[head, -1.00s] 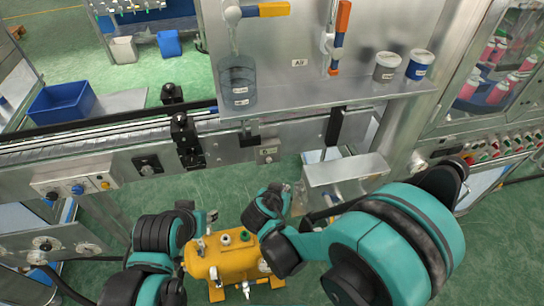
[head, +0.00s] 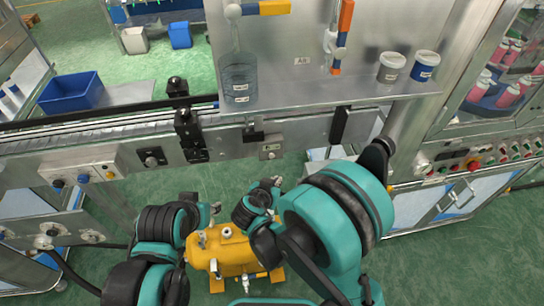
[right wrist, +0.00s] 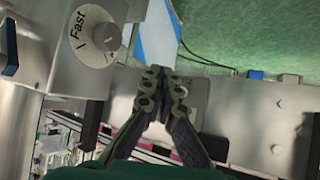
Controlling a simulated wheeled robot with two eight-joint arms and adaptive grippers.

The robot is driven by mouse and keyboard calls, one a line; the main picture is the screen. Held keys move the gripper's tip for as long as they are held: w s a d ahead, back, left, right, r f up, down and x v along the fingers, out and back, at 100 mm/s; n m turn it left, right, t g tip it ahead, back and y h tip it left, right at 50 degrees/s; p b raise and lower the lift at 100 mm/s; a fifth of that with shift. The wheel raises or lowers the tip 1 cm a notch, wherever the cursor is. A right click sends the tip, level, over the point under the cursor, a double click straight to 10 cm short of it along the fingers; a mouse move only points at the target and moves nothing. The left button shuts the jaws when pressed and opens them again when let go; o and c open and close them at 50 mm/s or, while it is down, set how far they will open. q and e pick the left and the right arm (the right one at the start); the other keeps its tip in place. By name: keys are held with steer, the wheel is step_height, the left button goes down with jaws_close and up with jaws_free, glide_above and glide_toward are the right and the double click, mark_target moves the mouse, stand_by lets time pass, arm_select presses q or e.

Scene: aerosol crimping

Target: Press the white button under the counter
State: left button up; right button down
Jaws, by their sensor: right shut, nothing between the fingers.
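A small grey plate (head: 270,151) is set in the metal front under the counter, in the middle of the head view. It carries a small pale round button, too small to make out well. My right gripper (head: 276,182) is just below that plate in the picture. In the right wrist view my right gripper (right wrist: 160,72) has its fingers together and empty, in front of a light plate (right wrist: 194,92). The fingers cover part of that plate, and no button shows there.
The yellow tank (head: 218,255) stands on the floor between my arms. A black knob (head: 151,158) and a control box (head: 88,174) are to the left. A "Fast" dial (right wrist: 95,38) shows in the right wrist view. The counter (head: 310,108) runs above the plate.

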mark_target(272, 156)
steer(key=w+a, duration=0.1)
steer(key=w, duration=0.5)
steer(key=shift+w+a+p, duration=0.15)
steer(key=shift+w+p, duration=0.15)
steer(key=shift+w, duration=0.05)
stand_by(1.1)
steer(key=shift+w+a, duration=0.1)
steer(key=shift+w, duration=0.35)
steer(key=shift+w, duration=0.4)
stand_by(0.6)
steer(key=shift+s+b, duration=0.15)
steer(key=shift+b, duration=0.15)
steer(key=shift+s, duration=0.7)
steer(key=shift+s, duration=0.1)
